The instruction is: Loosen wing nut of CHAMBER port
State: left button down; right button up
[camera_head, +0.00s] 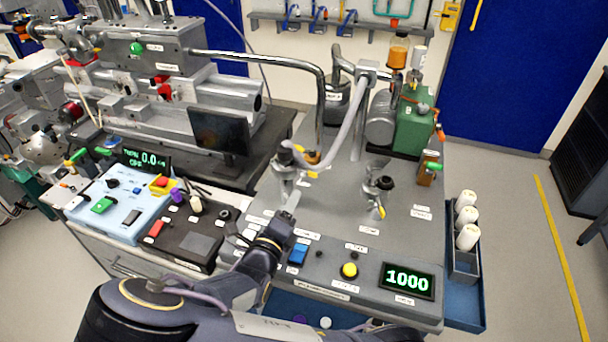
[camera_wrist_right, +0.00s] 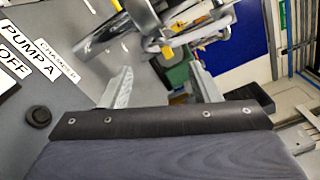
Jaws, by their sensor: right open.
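The CHAMBER port (camera_head: 287,168) is a metal fitting with a clamp, standing on the grey panel with a bent metal hose joined at its top. A small orange-yellow part (camera_head: 312,157), apparently its wing nut, shows on its right side. In the right wrist view, the port's metal body (camera_wrist_right: 118,30) is beyond the fingers, and a yellow part (camera_wrist_right: 167,51) shows between them. My right gripper (camera_head: 290,203) is just in front of and below the port, apart from the wing nut. Its two fingers (camera_wrist_right: 162,85) are spread and empty. My left gripper is out of view.
A second port (camera_head: 378,184) with a yellow wing nut stands to the right. Behind it are a green pump (camera_head: 414,122) and the bent hose (camera_head: 352,122). A display (camera_head: 407,281) reads 1000. A blue tray (camera_head: 466,290) with white bottles is at the right edge.

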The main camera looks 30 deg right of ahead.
aim_at(302, 177)
jog(key=x, duration=0.7)
jog(key=shift+d+p, duration=0.15)
jog(key=shift+p, duration=0.3)
jog(key=shift+w, duration=0.1)
jog(key=shift+c, duration=0.5)
jog(key=c, duration=0.9)
jog(key=n+p, duration=0.3)
jog(key=p, duration=0.3)
jog(key=shift+r+n, duration=0.1)
jog(key=shift+n, duration=0.3)
jog(key=o, duration=1)
